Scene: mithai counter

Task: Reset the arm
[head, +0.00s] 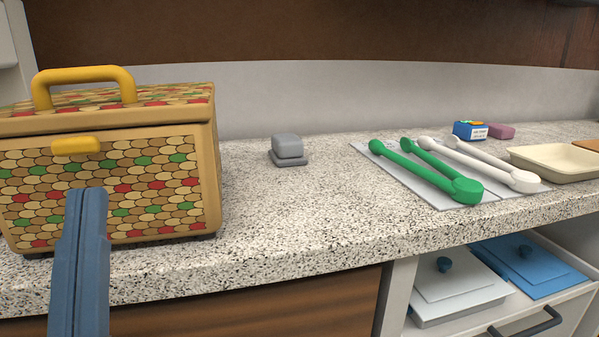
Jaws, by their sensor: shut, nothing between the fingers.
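My gripper (87,195), blue-grey, rises from the bottom edge at the left of the head view. Its fingers are together and I see nothing held. Its tip stands in front of a patterned box (150,190) with a yellow handle on top and a yellow latch on its front, and hides part of the box's lower front. I cannot tell whether the tip touches the box. The rest of my arm is out of view.
The speckled counter (290,210) holds a small grey block (288,148), green tongs (425,172) and white tongs (488,165) on a light mat, and a cream tray (555,164). An open drawer (510,318) with lidded containers juts out below right.

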